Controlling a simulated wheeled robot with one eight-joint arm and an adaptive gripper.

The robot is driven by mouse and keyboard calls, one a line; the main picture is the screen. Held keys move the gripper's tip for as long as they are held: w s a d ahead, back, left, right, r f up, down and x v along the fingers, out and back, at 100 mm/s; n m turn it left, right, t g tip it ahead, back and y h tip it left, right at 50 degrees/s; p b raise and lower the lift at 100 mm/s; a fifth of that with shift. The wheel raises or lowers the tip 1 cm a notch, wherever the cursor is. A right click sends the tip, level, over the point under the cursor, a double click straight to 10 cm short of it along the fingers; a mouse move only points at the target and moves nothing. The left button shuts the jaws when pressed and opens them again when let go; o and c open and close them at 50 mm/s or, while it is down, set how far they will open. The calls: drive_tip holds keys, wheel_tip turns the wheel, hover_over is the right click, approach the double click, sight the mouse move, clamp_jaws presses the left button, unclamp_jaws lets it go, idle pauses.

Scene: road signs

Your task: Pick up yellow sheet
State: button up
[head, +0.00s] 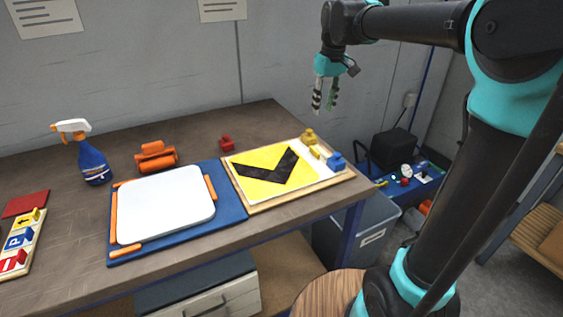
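The yellow sheet (248,178) lies flat on a light wooden board (330,178) at the right part of the table. It bears a black arrow-like chevron (270,170). My gripper (325,108) hangs above and behind the board's right back corner, with its fingers pointing down. The two fingers stand apart with a gap between them. Nothing shows between them. The gripper does not touch the sheet.
Yellow and blue blocks (335,162) stand on the board's right side. A blue board (235,200) with a white plate (165,205) lies to the left. An orange roller-like object (156,157), a red block (227,144) and a spray bottle (92,162) stand behind.

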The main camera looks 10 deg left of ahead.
hover_over(315, 150)
drive_tip(key=f, duration=1.1)
drive_tip(key=shift+w+d, duration=0.2)
drive_tip(key=shift+d, duration=0.1)
drive_tip(key=shift+a+f, duration=0.15)
drive_tip(key=shift+f, duration=1.25)
drive_tip(key=shift+a+f, duration=0.15)
drive_tip(key=shift+f, duration=1.25)
clamp_jaws()
